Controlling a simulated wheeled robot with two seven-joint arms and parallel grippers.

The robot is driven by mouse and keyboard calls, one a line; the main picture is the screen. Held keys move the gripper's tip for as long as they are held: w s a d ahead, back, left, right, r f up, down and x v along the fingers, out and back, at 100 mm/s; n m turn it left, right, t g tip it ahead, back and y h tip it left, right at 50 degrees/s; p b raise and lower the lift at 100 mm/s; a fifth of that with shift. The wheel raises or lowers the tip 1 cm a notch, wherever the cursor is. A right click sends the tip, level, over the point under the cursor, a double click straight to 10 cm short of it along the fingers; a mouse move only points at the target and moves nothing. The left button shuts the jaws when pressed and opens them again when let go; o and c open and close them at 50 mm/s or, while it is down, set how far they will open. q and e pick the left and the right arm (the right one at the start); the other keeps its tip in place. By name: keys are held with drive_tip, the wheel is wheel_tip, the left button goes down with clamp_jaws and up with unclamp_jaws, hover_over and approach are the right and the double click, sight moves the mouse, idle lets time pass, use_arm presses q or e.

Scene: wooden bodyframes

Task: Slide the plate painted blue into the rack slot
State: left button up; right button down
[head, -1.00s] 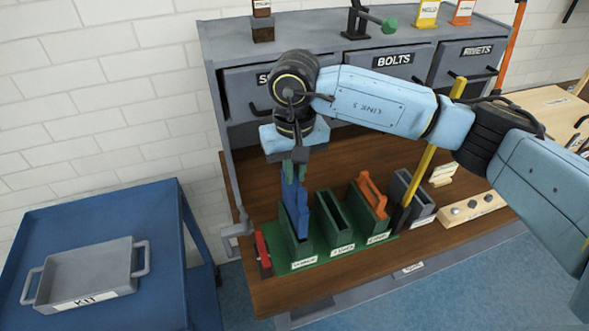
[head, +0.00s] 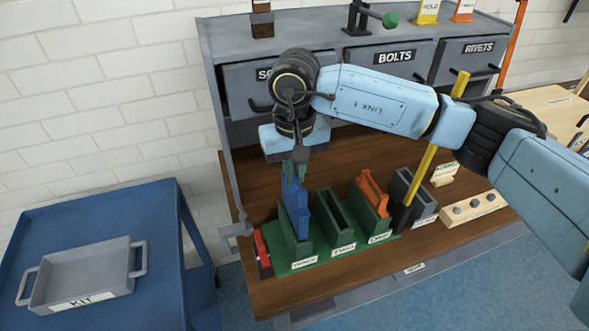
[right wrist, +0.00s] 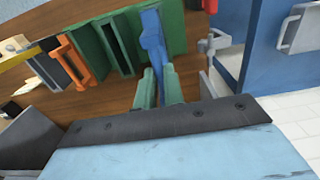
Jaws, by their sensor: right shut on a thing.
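My right gripper (head: 294,172) is shut on the upper end of the blue plate (head: 297,210), which stands upright below the fingers. The plate is at the leftmost slot of the green rack (head: 343,236), with its lower part against or inside that slot; how deep it sits I cannot tell. In the right wrist view the blue plate (right wrist: 152,42) runs away from between the green fingertips (right wrist: 158,88), beside the green rack (right wrist: 116,42). My left gripper is not in view.
An orange handled piece (head: 372,192) sits in the rack's right slot; the middle slot is empty. A grey holder (head: 418,205) and yellow rod (head: 435,150) stand to the right. A red piece (head: 262,248) lies left. A blue cart (head: 110,210) holds a grey tray (head: 85,275).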

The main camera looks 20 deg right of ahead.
sight(294, 191)
drive_tip(key=shift+f+b, duration=3.6)
drive_tip(key=shift+f, duration=0.1)
drive_tip(key=shift+f+b, duration=0.45)
drive_tip(key=shift+f, duration=0.2)
drive_tip(key=shift+f+b, duration=0.2)
drive_tip(key=shift+b, duration=0.15)
drive_tip(key=c, duration=2)
unclamp_jaws()
drive_tip(key=o, duration=0.6)
drive_tip(key=shift+c, duration=0.2)
